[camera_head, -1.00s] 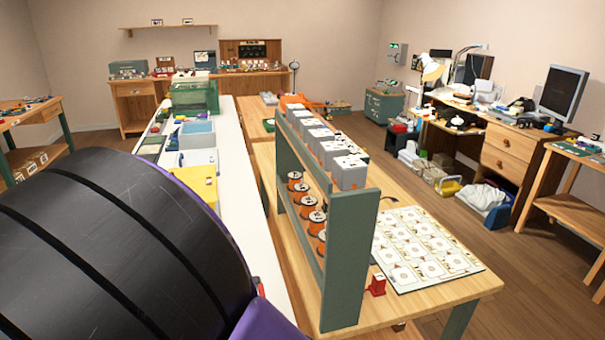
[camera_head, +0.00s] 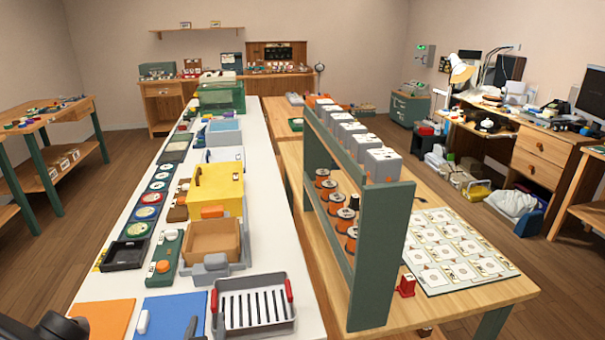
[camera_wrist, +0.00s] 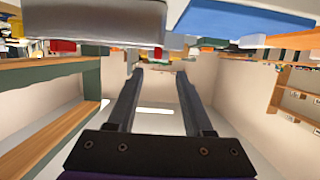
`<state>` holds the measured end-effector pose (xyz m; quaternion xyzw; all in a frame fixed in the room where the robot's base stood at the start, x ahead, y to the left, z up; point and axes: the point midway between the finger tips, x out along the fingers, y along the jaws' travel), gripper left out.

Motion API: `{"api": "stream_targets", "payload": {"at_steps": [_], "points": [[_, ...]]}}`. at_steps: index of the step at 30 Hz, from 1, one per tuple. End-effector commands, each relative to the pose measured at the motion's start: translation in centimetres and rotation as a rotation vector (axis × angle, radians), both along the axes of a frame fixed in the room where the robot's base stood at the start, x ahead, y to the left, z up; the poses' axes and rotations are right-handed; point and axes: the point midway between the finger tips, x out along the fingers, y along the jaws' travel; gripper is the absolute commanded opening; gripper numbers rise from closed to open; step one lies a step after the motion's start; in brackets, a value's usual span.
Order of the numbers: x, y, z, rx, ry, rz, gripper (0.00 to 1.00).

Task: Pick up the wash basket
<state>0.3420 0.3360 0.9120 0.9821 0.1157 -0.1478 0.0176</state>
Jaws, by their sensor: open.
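A grey basket (camera_head: 253,312) with a slatted floor and red grips at its two sides sits upright at the near end of the white bench; I take it to be the wash basket. My gripper (camera_wrist: 160,72) shows in the wrist view with its two dark fingers spread apart and nothing between them. A grey shape and a blue panel cross the top of the wrist view; I cannot tell whether the grey shape is the basket.
The white bench (camera_head: 262,215) is crowded. A brown box (camera_head: 212,240) in a grey holder stands behind the basket, with a yellow box (camera_head: 216,187) farther back. A blue panel (camera_head: 172,316) lies left of the basket. A green rack (camera_head: 382,255) stands to the right.

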Motion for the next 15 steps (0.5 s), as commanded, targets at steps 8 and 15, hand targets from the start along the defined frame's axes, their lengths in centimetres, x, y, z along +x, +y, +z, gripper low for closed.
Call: {"api": "stream_targets", "payload": {"at_steps": [8,15], "points": [[3.6,0.8,-1.2,0.001,0.000,0.000,0.51],[5.9,1.0,-2.0,-0.001,-0.001,-0.002,0.51]]}}
